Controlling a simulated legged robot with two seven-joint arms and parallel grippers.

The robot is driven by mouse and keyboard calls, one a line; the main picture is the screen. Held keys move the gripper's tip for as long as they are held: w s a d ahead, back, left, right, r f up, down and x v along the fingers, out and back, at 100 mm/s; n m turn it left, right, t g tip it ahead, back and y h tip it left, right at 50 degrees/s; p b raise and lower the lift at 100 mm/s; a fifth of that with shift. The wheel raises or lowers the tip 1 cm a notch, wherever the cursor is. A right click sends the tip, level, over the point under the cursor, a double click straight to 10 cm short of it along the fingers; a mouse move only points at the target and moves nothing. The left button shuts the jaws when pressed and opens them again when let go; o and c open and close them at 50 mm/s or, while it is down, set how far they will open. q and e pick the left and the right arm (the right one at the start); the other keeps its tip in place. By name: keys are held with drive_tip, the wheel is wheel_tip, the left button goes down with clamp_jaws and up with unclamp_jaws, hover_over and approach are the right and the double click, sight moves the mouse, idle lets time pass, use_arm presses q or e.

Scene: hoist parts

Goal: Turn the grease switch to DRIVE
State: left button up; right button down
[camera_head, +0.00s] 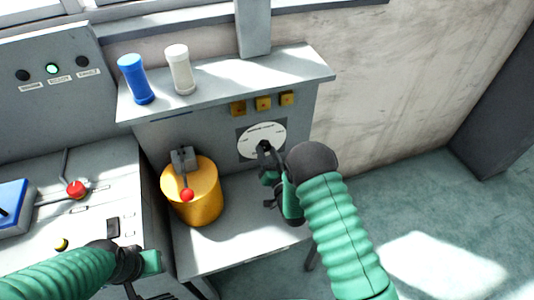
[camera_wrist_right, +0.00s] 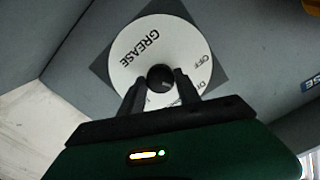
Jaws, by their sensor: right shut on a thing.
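The grease switch is a white round dial (camera_head: 262,136) with a dark knob in its middle, on the grey panel under the shelf. In the right wrist view the dial (camera_wrist_right: 135,52) reads GREASE and OFF, with a partly hidden label starting with D at lower right. My right gripper (camera_head: 266,153) is at the dial, and in the wrist view its fingers (camera_wrist_right: 159,88) are shut on the dark knob (camera_wrist_right: 161,76). Which label the knob points to cannot be told. My left gripper (camera_head: 140,280) is low at the left, its fingers partly cut off by the frame edge.
A yellow drum (camera_head: 205,200) with a red-knobbed lever (camera_head: 187,194) stands left of the dial. A blue cylinder (camera_head: 136,80) and a white cylinder (camera_head: 179,70) stand on the shelf (camera_head: 235,75) above. Open floor (camera_head: 430,220) lies to the right.

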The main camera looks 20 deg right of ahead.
drive_tip(key=shift+d+r+m, duration=0.1)
drive_tip(key=shift+r+m, duration=0.05)
drive_tip(key=shift+m, duration=0.35)
drive_tip(key=c, duration=1.2)
unclamp_jaws()
drive_tip(key=o, duration=0.3)
drive_tip(key=shift+o, duration=0.2)
drive_tip(key=s+b, duration=0.4)
drive_tip(key=s, duration=1.2)
drive_tip(key=shift+s+d, duration=0.3)
drive_tip(key=shift+s, duration=0.1)
